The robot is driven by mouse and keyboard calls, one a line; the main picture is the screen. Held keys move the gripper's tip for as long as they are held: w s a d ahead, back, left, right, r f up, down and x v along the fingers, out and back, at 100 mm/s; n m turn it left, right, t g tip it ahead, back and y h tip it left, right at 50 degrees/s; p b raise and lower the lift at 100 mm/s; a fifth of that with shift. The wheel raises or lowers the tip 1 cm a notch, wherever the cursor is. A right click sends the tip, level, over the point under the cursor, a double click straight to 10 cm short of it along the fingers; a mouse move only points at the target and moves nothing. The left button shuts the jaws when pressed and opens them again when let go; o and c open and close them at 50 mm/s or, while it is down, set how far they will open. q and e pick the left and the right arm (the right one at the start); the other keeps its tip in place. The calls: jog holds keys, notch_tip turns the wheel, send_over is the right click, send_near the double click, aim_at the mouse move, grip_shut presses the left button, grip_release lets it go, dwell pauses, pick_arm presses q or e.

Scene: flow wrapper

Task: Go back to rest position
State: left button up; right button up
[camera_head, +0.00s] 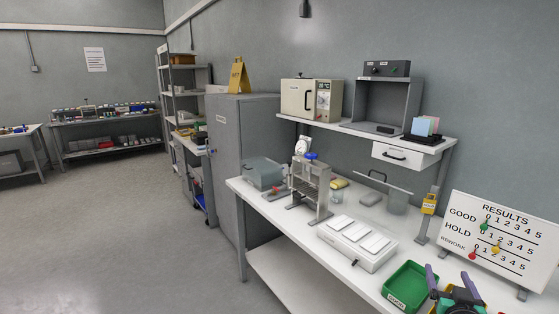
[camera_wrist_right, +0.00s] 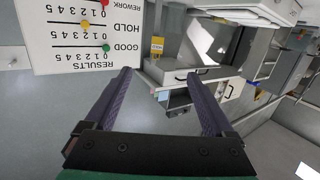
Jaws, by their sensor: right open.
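My right gripper (camera_head: 451,277) shows at the bottom right of the head view, over the front part of the white workbench, beside the green tray (camera_head: 389,294). Its two purple fingers are apart with nothing between them. The right wrist view shows the same open fingers (camera_wrist_right: 160,85), with the bench scene upside down beyond them. My left gripper is not in either view.
A results board (camera_head: 505,240) with coloured pegs stands at the bench's right end, close to my right gripper. A white box with several flat panels (camera_head: 357,243) and a metal press stand (camera_head: 312,190) are on the bench. Open floor (camera_head: 110,230) lies to the left.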

jog(key=s+a+f+n+g+y, duration=0.3)
jog(key=s+a+f+g, duration=0.3)
jog(key=s+a+f, duration=0.4)
jog(key=s+a+f+n+g+y, duration=0.35)
jog(key=s+a+f+g, duration=0.35)
jog(key=s, duration=0.5)
notch_tip(320, 180, down, 22)
jog(key=s, duration=0.2)
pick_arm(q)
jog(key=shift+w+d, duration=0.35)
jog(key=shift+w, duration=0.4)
pick_arm(e)
jog(key=s+d+f+g, duration=0.1)
jog(key=s+d+f, duration=0.1)
jog(key=s+f, duration=1.3)
jog(key=shift+s+d, duration=0.2)
jog(key=shift+s, duration=0.7)
